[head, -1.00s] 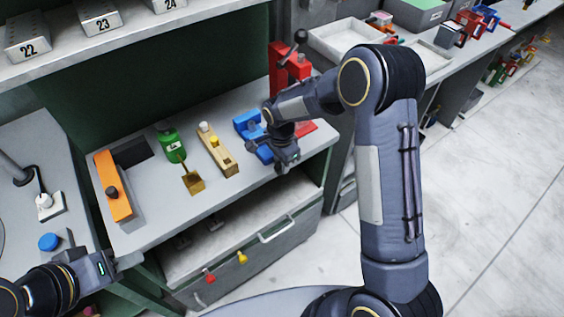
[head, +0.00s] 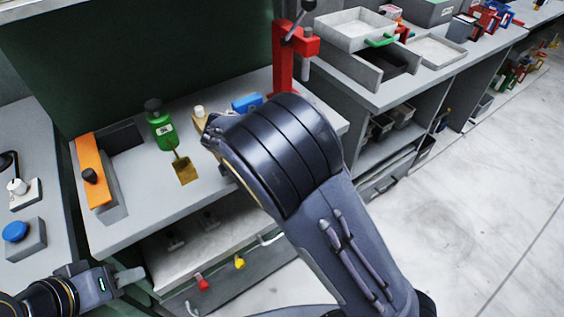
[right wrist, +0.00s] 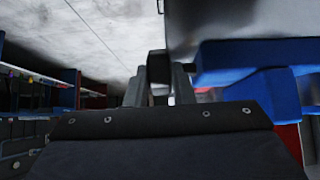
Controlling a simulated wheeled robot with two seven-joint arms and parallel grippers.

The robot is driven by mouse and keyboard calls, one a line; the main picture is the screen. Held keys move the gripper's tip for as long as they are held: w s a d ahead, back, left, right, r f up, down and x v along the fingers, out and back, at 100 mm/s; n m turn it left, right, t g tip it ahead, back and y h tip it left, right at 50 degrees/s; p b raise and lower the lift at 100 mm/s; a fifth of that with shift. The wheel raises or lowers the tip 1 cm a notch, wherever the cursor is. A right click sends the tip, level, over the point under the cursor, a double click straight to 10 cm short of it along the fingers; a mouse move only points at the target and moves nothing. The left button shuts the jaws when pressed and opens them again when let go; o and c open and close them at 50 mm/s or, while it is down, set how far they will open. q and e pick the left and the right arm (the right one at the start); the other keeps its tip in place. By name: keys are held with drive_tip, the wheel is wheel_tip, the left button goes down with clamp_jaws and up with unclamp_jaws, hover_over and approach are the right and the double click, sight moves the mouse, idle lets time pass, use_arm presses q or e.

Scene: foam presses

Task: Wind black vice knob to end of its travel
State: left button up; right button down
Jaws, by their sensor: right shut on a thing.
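The blue vice (head: 247,103) is on the grey workbench, mostly hidden behind my right arm in the head view. Its blue body (right wrist: 255,95) fills the right side of the right wrist view. The black knob (right wrist: 157,64) shows as a dark block at the middle of that view. My right gripper (right wrist: 159,84) is shut on the knob, with a finger on either side of it; the head view hides this gripper. My left gripper (head: 128,276) is at the lower left of the head view, away from the vice, and its finger gap is unclear.
On the bench (head: 150,218) are an orange block (head: 92,165), a green bottle (head: 161,130) and a brass piece (head: 184,172). A red press (head: 284,70) stands behind the vice. Grey trays (head: 355,27) stand to the right.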

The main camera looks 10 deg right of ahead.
drive_tip(key=shift+a+f+t+h+b, duration=0.2)
drive_tip(key=shift+t+h+b, duration=0.2)
drive_tip(key=shift+h+b, duration=0.95)
